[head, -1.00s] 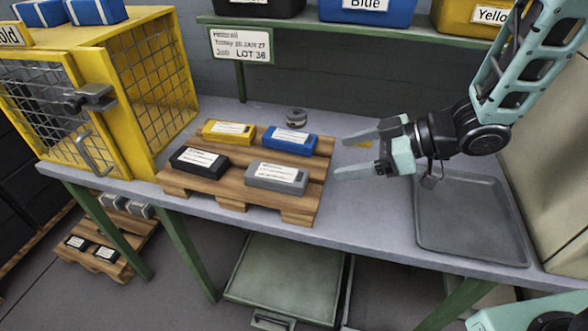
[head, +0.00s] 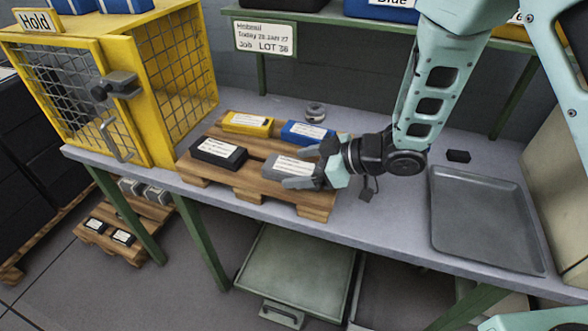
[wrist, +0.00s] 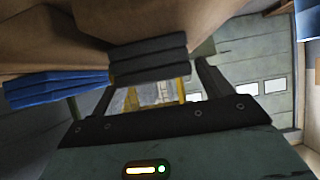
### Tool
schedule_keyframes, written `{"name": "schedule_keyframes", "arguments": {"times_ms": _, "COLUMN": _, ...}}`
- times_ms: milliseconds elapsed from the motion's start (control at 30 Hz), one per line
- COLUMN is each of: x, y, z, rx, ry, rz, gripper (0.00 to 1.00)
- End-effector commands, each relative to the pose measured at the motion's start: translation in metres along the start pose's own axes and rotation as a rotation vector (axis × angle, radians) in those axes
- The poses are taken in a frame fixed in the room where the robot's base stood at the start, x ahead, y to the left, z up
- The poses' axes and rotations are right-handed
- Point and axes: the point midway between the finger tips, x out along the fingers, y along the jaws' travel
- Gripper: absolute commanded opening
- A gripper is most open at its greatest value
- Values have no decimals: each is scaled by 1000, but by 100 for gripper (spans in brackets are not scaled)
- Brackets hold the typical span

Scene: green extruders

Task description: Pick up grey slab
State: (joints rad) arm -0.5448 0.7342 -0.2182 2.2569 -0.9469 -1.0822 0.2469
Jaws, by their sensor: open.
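The grey slab (head: 287,166), with a white label, lies at the front right of the wooden pallet (head: 262,190) on the bench. My gripper (head: 298,168) is open at its right end, with one finger along the near side and the other by the far side. My gripper hides that end of the slab. In the wrist view the slab (wrist: 150,60) shows as a dark ribbed block between the two fingers (wrist: 155,80). I cannot tell whether the fingers touch it.
A blue slab (head: 306,132) lies close behind the gripper; yellow (head: 247,122) and black (head: 218,151) slabs share the pallet. A grey roll (head: 315,111) sits behind. An empty grey tray (head: 485,225) and a small black block (head: 458,156) are at right. A yellow cage (head: 170,85) stands left.

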Motion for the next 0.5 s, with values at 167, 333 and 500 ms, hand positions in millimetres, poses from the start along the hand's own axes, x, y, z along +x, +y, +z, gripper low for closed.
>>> {"name": "schedule_keyframes", "arguments": {"times_ms": 167, "x": 20, "y": -1, "z": 0, "rx": 1, "ry": 0, "rz": -1, "gripper": 78}}
{"name": "schedule_keyframes", "arguments": {"times_ms": 333, "x": 23, "y": 0, "z": 0, "rx": 3, "ry": 1, "rz": 1, "gripper": 78}}
{"name": "schedule_keyframes", "arguments": {"times_ms": 500, "x": 23, "y": 0, "z": 0, "rx": 2, "ry": 1, "rz": 1, "gripper": 59}}
